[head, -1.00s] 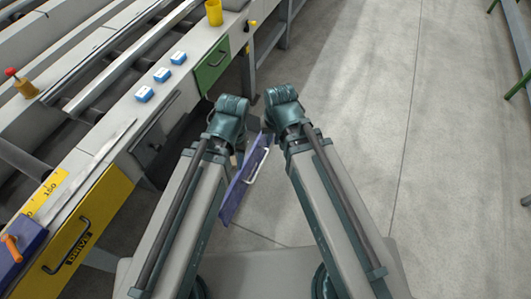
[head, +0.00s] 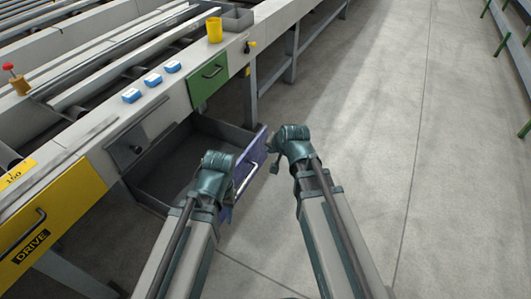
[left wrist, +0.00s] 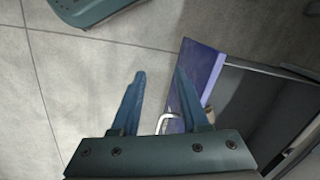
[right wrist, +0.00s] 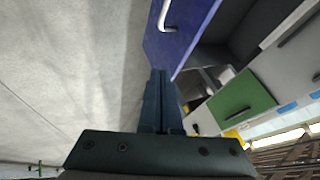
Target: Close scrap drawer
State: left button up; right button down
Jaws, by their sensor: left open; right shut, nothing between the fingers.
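The scrap drawer stands pulled out from the table side; its dark open tray (head: 170,165) and blue-purple front panel (head: 262,143) with a pale bar handle (head: 247,182) show in the head view. My left gripper (head: 229,195) is at the near end of the front panel, fingers partly hidden. In the left wrist view it is open (left wrist: 160,74), with the right finger overlapping the panel (left wrist: 200,65) and the handle (left wrist: 167,121) low between the fingers. My right gripper (head: 271,157) is shut and empty, just right of the panel's far end.
A green drawer (head: 207,86) and a yellow DRIVE drawer (head: 50,215) sit shut in the table side. Blue-white boxes (head: 152,80), a yellow cup (head: 214,29) and a grey bin (head: 238,18) stand on top. The floor (head: 410,130) to the right is clear.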

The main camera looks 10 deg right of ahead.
jog(key=b, duration=0.6)
send_near(252, 151)
notch_tip(252, 151, down, 4)
jog(key=d, duration=0.3)
pick_arm(q)
notch_tip(252, 151, down, 7)
jog(key=shift+r, duration=0.15)
pick_arm(e)
jog(key=shift+w+a, duration=0.75)
jog(key=shift+a, duration=0.15)
jog(key=shift+w+a, duration=0.7)
jog(key=shift+a, duration=0.2)
pick_arm(q)
jog(key=shift+a, duration=0.1)
pick_arm(e)
jog(key=shift+w, duration=0.1)
